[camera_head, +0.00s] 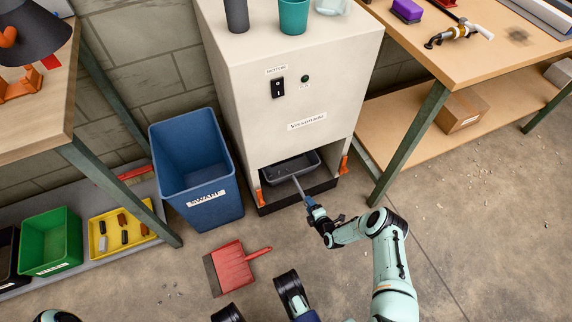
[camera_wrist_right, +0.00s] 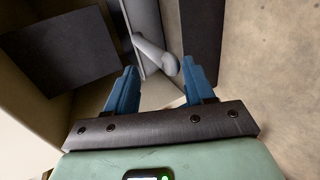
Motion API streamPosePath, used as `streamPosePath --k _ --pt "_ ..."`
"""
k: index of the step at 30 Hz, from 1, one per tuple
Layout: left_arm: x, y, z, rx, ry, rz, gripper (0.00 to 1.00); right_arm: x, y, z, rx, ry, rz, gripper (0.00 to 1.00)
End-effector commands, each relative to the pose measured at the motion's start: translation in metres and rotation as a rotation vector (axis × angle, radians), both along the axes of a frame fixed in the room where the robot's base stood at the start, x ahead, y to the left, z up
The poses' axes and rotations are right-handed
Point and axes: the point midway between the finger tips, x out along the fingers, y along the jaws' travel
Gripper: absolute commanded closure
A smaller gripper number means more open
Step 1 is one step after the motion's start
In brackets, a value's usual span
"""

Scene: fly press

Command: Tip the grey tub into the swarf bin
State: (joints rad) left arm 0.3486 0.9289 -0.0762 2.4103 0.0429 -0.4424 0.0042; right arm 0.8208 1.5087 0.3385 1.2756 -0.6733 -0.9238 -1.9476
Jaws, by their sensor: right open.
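The grey tub (camera_head: 292,166) sits in the low opening at the foot of the cream machine. Its pale handle (camera_head: 298,186) sticks out forward and down. My right gripper (camera_head: 310,202) is in front of the opening, at the handle's outer end. In the right wrist view, its two blue fingers (camera_wrist_right: 160,84) are apart, with the rounded end of the handle (camera_wrist_right: 155,55) between and just beyond them. No grip on it shows. The blue swarf bin (camera_head: 188,176) stands upright on the floor left of the machine; its visible inside looks empty. My left gripper is not in view.
The cream machine (camera_head: 292,60) has orange clips (camera_head: 344,166) beside its opening. A red dustpan (camera_head: 232,268) lies on the floor before the bin. A green bench leg (camera_head: 410,140) stands right of the machine. Green (camera_head: 50,242) and yellow (camera_head: 122,232) trays are at left.

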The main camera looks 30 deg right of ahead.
Motion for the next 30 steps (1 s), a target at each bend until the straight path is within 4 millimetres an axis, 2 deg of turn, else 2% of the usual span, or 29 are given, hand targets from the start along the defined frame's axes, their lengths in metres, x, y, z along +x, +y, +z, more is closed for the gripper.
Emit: streamPosePath --k 6,10,15,29,30 --pt "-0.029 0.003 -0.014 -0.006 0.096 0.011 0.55 0.015 -0.002 -0.004 -0.003 -0.005 0.000 0.47" --pt "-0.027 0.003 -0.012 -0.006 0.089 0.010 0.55 0.032 -0.002 -0.012 -0.004 -0.006 0.003 0.47" --pt "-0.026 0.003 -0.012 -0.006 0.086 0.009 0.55 0.043 -0.004 -0.019 -0.002 -0.003 0.001 0.47" --pt "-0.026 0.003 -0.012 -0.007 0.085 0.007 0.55 0.048 -0.005 -0.021 0.000 -0.002 0.000 0.47" --pt "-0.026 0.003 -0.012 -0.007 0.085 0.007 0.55 0.048 -0.005 -0.021 0.000 -0.002 0.000 0.60"
